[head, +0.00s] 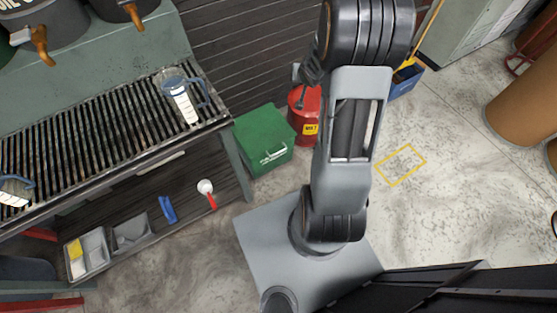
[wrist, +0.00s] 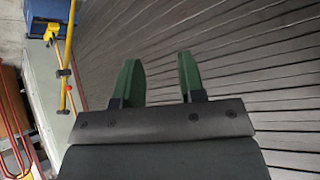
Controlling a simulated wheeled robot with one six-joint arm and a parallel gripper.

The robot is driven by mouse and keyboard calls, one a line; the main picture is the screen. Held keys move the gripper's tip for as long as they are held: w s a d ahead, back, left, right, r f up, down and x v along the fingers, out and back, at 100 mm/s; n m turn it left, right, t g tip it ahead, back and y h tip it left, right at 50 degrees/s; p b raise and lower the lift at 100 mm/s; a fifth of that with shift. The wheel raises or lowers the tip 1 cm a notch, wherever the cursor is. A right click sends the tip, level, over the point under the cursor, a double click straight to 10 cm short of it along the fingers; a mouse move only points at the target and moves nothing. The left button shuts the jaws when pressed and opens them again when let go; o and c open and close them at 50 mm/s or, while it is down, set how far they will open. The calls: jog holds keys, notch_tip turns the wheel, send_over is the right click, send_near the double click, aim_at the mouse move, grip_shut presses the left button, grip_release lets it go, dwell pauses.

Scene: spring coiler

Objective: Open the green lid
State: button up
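The green lid (head: 263,131) tops a green bin that stands on the floor beside the bench, left of my arm in the head view. A pale handle (head: 275,154) shows on its near side, and the lid looks shut. My gripper (wrist: 160,72) shows in the wrist view with its two green fingers apart and nothing between them. It faces a dark slatted wall, and the green lid is not in the wrist view. In the head view my arm rises upward and my gripper is out of the picture.
A red canister (head: 303,118) stands just right of the green bin, close to my arm. The grated bench (head: 110,130) with a measuring jug (head: 183,103) is at the left. A blue bucket (head: 405,78) stands behind my arm. The floor between bench and base is clear.

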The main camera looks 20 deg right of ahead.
jog(key=d+f+m+t+y+b, duration=0.1)
jog(key=d+f+b, duration=0.1)
jog(key=f, duration=0.7)
jog(key=d+f+m+y+b, duration=0.1)
jog(key=f+b, duration=0.2)
jog(key=f, duration=0.6)
jog(key=s+a+f+m+t+y+b, duration=0.1)
jog(key=s+a+f+m+y+b, duration=0.2)
jog(key=f, duration=0.6)
jog(key=s+a+f+m+t+y+b, duration=0.15)
jog(key=s+f+b, duration=0.25)
jog(key=f, duration=0.5)
jog(key=s+a+f+m+t+y+b, duration=0.1)
jog(key=s+f+t+y+b, duration=0.2)
jog(key=f, duration=0.6)
jog(key=shift+g+y, duration=0.35)
jog(key=shift+g, duration=0.2)
jog(key=b+x, duration=0.3)
jog(key=x, duration=0.9)
jog(key=shift+w+a, duration=0.1)
jog(key=shift+a, duration=0.1)
grip_shut()
